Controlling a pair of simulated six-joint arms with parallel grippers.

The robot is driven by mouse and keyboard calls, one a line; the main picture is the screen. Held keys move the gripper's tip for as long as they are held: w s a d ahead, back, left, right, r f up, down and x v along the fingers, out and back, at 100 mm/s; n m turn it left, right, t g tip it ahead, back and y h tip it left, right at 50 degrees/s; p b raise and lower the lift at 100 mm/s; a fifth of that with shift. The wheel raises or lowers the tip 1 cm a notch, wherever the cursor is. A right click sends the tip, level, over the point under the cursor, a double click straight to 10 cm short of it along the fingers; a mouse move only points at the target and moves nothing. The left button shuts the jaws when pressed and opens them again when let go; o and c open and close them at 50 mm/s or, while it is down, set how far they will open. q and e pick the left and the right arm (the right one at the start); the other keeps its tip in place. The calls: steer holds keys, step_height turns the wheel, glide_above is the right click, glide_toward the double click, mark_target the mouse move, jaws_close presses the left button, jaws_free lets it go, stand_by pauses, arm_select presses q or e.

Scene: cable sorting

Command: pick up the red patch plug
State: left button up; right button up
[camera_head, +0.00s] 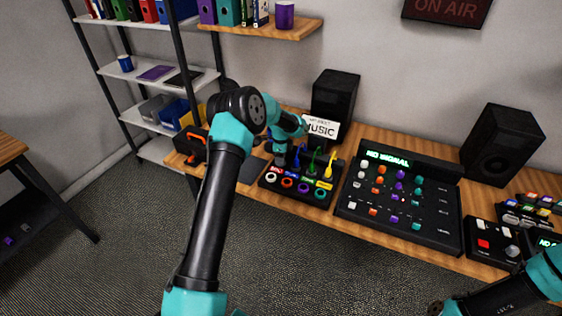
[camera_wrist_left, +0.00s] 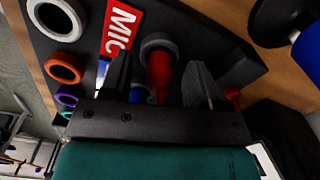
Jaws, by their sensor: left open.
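The red patch plug (camera_wrist_left: 159,75) stands in a grey-rimmed socket of the black patch box (camera_head: 329,196), beside the red MIC label (camera_wrist_left: 122,28). In the left wrist view it lies between the two fingers of my left gripper (camera_wrist_left: 157,88), which is open, with a gap visible around the plug. In the head view my left gripper (camera_head: 280,160) is over the left end of the box and hides the red plug. Blue, green (camera_head: 313,163) and yellow (camera_head: 330,165) plugs with cables stand to the right. My right gripper (camera_head: 437,308) shows only partly at the bottom edge.
A black mixer (camera_head: 437,222) reading NO SIGNAL stands right of the box. Speakers (camera_head: 335,95) and a MUSIC sign (camera_head: 321,128) stand behind. Coloured rings line the box's front. A headset-like orange and black object (camera_head: 194,147) is at the table's left end.

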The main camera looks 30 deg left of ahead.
arm_select(q)
steer(key=c, duration=1)
steer(key=shift+c, duration=0.2)
steer(key=shift+r, duration=0.45)
step_height(320, 180, up, 3)
steer(key=s+d+r, duration=0.1)
steer(key=s+d, duration=0.7)
steer(key=s, duration=0.5)
steer(key=shift+s+d, duration=0.2)
steer(key=shift+s, duration=0.15)
